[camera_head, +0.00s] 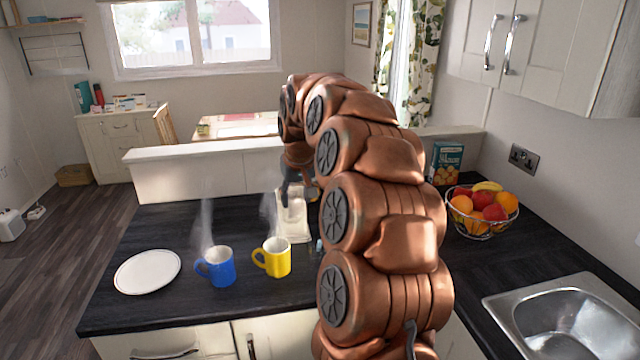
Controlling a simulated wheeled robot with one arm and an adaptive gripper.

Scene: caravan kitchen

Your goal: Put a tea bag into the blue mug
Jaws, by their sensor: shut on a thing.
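The blue mug (216,267) stands upright on the dark worktop, steam rising from it, its handle to the left. A yellow mug (273,258) stands just right of it, also steaming. My gripper (295,203) points down at a clear, pale container (293,230) behind the yellow mug, with its fingertips at the container's upper part. The gripper is small in view and partly hidden by my arm. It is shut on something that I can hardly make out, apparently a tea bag.
A white plate (147,271) lies left of the blue mug. A wire fruit bowl (481,212) and a teal carton (446,163) stand right of my arm. A metal sink (575,320) is at the lower right. A low white partition (200,170) runs behind the worktop.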

